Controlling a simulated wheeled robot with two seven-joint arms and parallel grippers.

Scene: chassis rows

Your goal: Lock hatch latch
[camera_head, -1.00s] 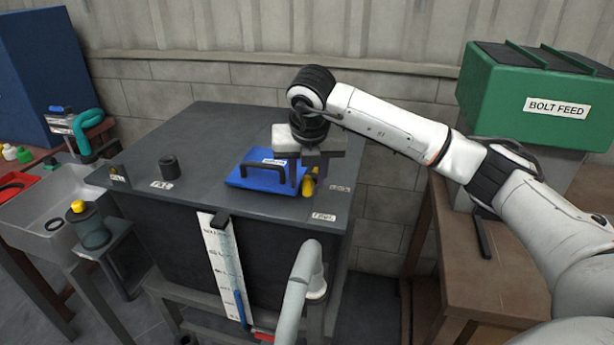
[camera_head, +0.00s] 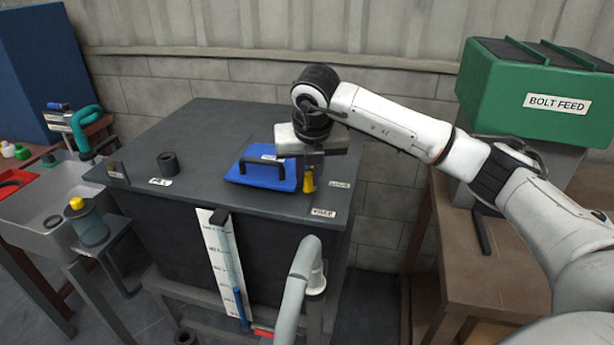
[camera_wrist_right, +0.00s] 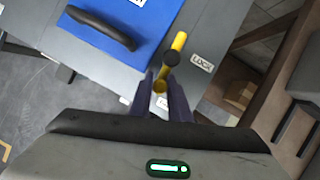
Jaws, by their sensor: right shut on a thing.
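The blue hatch (camera_head: 250,179) with its black handle (camera_head: 263,164) lies on top of the dark grey tank (camera_head: 206,128). It also shows in the right wrist view (camera_wrist_right: 123,57). A yellow latch (camera_head: 309,183) sits at the hatch's right edge. In the right wrist view the latch (camera_wrist_right: 179,42) has a black pivot and a yellow end between the fingers. My right gripper (camera_wrist_right: 160,82) is shut on the latch, pointing down from above. The fingertips partly hide the latch in the head view. My left gripper is not in view.
A black filler neck (camera_head: 168,163) stands on the tank's left side. A gauge strip (camera_head: 225,262) runs down the tank front, and a grey pipe (camera_head: 302,275) rises before it. The bench with the green bolt feed box (camera_head: 535,90) is at the right.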

